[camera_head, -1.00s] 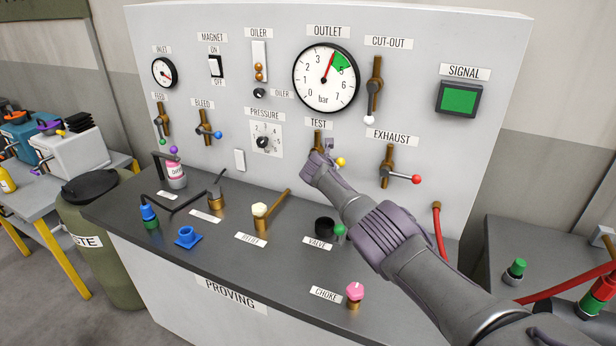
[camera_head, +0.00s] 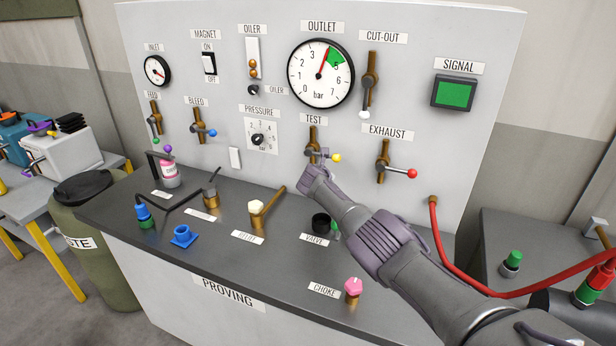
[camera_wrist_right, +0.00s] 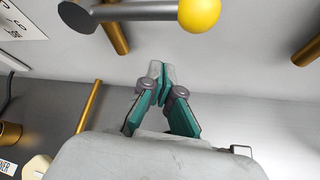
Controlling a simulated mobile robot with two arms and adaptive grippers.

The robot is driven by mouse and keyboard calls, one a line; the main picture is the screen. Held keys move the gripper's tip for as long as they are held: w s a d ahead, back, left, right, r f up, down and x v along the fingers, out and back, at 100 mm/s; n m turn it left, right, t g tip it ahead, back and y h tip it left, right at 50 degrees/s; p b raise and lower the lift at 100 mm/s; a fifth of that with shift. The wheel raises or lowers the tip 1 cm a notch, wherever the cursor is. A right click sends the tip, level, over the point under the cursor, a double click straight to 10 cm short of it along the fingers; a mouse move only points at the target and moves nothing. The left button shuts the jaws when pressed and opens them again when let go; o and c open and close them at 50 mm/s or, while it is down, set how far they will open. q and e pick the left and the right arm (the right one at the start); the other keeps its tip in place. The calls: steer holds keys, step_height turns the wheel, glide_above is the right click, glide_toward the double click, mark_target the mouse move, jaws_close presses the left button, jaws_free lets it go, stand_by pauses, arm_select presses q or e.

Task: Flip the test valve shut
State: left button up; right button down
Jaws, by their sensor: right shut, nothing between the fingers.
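The test valve (camera_head: 313,148) is on the upright panel under the TEST label, with a brown vertical pipe and a grey lever ending in a yellow ball (camera_head: 336,158). The lever points sideways to the right. In the right wrist view the grey lever (camera_wrist_right: 135,12) and yellow ball (camera_wrist_right: 200,13) cross the top. My right gripper (camera_head: 312,172) is just below the valve. In the wrist view its fingertips (camera_wrist_right: 160,72) are together, empty, and appear apart from the lever. My left gripper is not in view.
The exhaust valve (camera_head: 383,163) with a red ball is to the right, and the cut-out valve (camera_head: 369,85) above it. A black ring-shaped part (camera_head: 321,222) and a brass part with a rod (camera_head: 258,215) stand on the dark bench below. A red hose (camera_head: 470,283) hangs at right.

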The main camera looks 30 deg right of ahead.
steer(key=w+a+p+v, duration=0.1)
steer(key=p+v, duration=0.2)
steer(key=v, duration=0.6)
steer(key=shift+a+r+p, duration=0.3)
steer(key=shift+a+r, duration=0.15)
